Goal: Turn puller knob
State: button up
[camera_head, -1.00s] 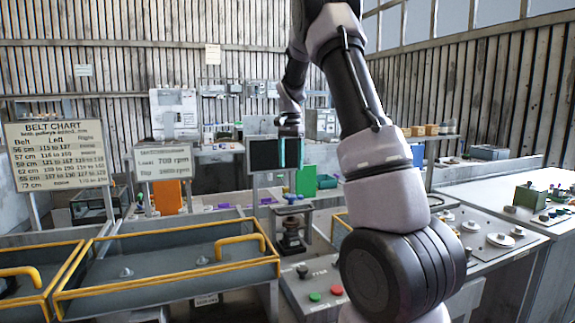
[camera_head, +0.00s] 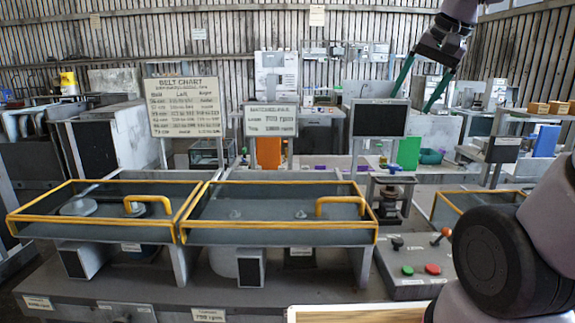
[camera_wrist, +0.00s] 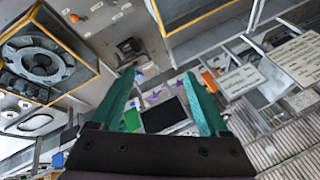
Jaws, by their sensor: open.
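My gripper (camera_head: 412,102) is at the upper right of the head view, its two teal fingers spread and pointing down, with nothing between them. Its fingers also show in the wrist view (camera_wrist: 160,76), apart and empty. No knob is clearly marked as the puller knob. A dark upright device (camera_head: 393,200) with a screw-like body stands right of the yellow-framed trays, well below my gripper; it may be the puller. A control panel (camera_head: 410,291) in front of it carries a black knob (camera_head: 397,243), an orange-tipped lever (camera_head: 441,236), a green button and a red button.
Two yellow-railed trays (camera_head: 279,238) fill the middle. A belt chart board (camera_head: 185,107), a smaller sign (camera_head: 270,122) and a dark monitor (camera_head: 380,118) stand behind them. A yellow-railed housing (camera_wrist: 45,58) with a round opening shows in the wrist view.

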jog(key=s+a+f+n+t, duration=0.1)
jog(key=s+a, duration=0.1)
jog(key=s, duration=0.5)
jog(key=n+g+h, duration=0.2)
jog(key=n+g, duration=0.4)
jog(key=n, duration=0.6)
send_over(394, 165)
notch_tip(394, 165, down, 12)
notch_tip(394, 165, down, 11)
jog(key=shift+r, duration=0.1)
grip_shut()
